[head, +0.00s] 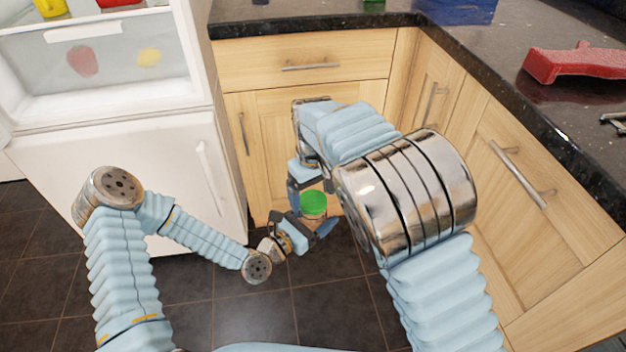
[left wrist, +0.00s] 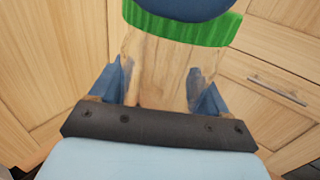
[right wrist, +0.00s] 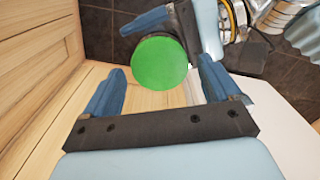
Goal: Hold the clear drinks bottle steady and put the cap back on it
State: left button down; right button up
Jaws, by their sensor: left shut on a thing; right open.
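The clear drinks bottle (left wrist: 155,65) is see-through and stands between my left gripper's blue fingers; the left gripper (head: 308,228) is shut on it. The round green cap (head: 314,203) sits at the bottle's top and covers its mouth in the left wrist view (left wrist: 180,28). Whether it is screwed down cannot be told. My right gripper (head: 312,186) is above the cap, open. In the right wrist view the cap (right wrist: 160,63) lies between its spread fingers, with gaps on both sides. Most of the bottle is hidden by the cap and grippers in the head view.
Wooden cabinets (head: 305,70) with metal handles stand behind and to the right, under a dark granite counter (head: 350,24). A white fridge (head: 120,175) stands at left. A red object (head: 575,62) lies on the right counter. Dark floor tiles (head: 250,315) are below.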

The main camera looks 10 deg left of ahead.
jog(key=shift+f, duration=0.55)
jog(key=c, duration=1.1)
jog(key=o, duration=1.3)
jog(key=shift+c, duration=0.2)
jog(key=shift+r, duration=0.15)
notch_tip(320, 180, up, 12)
